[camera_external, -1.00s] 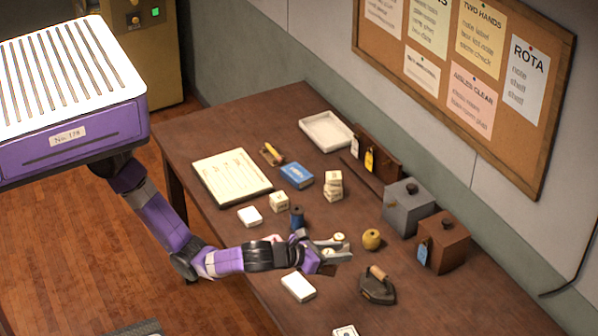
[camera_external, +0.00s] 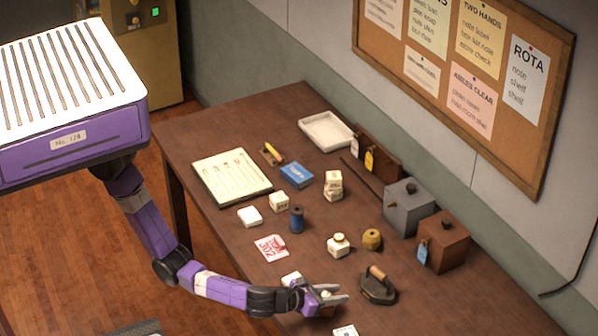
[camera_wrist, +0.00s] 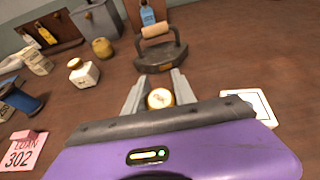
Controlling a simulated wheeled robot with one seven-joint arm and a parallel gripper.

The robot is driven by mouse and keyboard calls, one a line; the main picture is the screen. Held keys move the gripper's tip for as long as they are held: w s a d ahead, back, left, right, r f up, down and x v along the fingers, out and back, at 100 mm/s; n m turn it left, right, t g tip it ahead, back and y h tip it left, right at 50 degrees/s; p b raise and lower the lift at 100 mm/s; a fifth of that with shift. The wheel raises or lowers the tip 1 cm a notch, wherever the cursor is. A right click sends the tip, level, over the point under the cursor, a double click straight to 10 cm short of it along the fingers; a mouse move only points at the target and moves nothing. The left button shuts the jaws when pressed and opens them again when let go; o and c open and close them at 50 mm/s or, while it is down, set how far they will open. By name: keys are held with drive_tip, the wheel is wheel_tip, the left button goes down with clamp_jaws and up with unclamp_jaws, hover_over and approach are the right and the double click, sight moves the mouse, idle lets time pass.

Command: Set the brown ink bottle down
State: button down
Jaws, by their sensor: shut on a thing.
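My gripper (camera_external: 335,297) is shut on a small bottle near the table's front edge. Only its round cream cap with a yellow-brown rim shows clearly between the fingers in the wrist view (camera_wrist: 160,98). I take it to be the brown ink bottle, but its body is mostly hidden. I cannot tell whether its base touches the table (camera_external: 225,234). Another bottle, white with a cream and gold top (camera_external: 338,246), stands apart behind the gripper. It also shows at left in the wrist view (camera_wrist: 84,73).
A dark flat iron (camera_external: 377,286) with a wooden handle stands just beyond the fingers. A white card or box (camera_wrist: 248,104) lies to the right in the wrist view.

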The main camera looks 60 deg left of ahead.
drive_tip(key=shift+f, duration=0.6)
drive_tip(key=shift+f, duration=0.1)
drive_tip(key=c, duration=1)
unclamp_jaws()
drive_tip(key=shift+c, duration=0.2)
drive_tip(key=shift+s, duration=0.2)
drive_tip(key=v, duration=1.1)
drive_tip(key=shift+s+r, duration=0.25)
drive_tip(key=shift+r, duration=0.05)
